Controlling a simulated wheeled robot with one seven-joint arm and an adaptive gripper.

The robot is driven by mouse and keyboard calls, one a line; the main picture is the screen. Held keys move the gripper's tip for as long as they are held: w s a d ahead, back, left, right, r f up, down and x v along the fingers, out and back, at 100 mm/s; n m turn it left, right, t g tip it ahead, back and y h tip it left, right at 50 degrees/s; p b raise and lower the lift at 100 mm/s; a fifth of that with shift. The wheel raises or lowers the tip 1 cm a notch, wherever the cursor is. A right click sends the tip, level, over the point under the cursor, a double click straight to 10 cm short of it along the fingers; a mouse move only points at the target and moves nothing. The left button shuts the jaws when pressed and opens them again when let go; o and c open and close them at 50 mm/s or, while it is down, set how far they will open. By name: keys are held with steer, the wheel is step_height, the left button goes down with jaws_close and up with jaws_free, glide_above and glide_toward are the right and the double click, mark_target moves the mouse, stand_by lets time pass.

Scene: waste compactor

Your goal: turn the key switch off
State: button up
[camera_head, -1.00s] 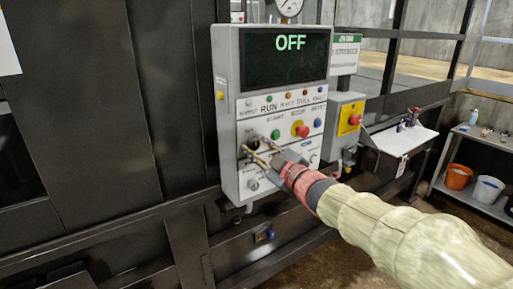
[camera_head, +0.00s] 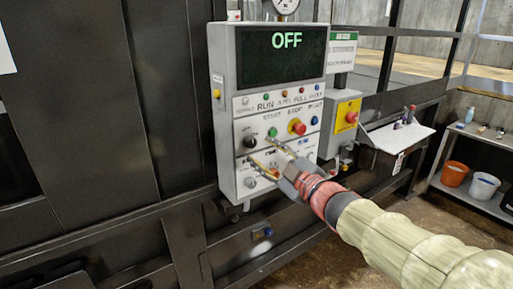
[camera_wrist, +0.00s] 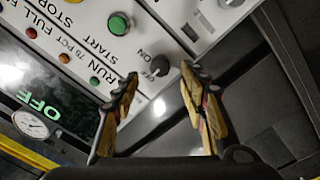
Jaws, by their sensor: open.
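The key switch (camera_head: 249,142) is a dark round knob at the left of the grey control panel (camera_head: 228,112). In the wrist view, the key switch (camera_wrist: 159,66) shows between and just beyond the fingertips, apart from them. My gripper (camera_head: 260,149) is open and empty in front of the panel, to the lower right of the switch. In the wrist view, its two yellowish fingers (camera_wrist: 159,74) stand wide apart. The display (camera_head: 285,52) reads OFF in green letters. The key itself is too small to make out.
A green button (camera_head: 272,132), a red stop button (camera_head: 299,129) and a blue button (camera_head: 315,120) sit right of the switch. A yellow-plated emergency button (camera_head: 351,117) is on a box farther right. A shelf with buckets (camera_head: 455,174) stands at far right.

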steer(key=v, duration=0.6)
steer(key=w+d+f+m+g+h, duration=0.1)
steer(key=d+f+m+h, duration=0.7)
steer(key=d, duration=0.3)
steer(key=s+d+f+m+g+h, duration=0.4)
steer(key=s+d+f, duration=0.3)
steer(key=s+f, duration=0.2)
steer(key=s+a+m+g+y, duration=0.1)
steer(key=s+a+m+g, duration=0.1)
steer(key=s, duration=0.8)
steer(key=s+a+f+m+g+y, duration=0.1)
steer(key=s+a+g, duration=0.1)
steer(key=s, duration=0.8)
steer(key=shift+s+a+f+m+g, duration=0.25)
steer(key=shift+a+f+m+g, duration=0.1)
steer(key=shift+a+m, duration=0.1)
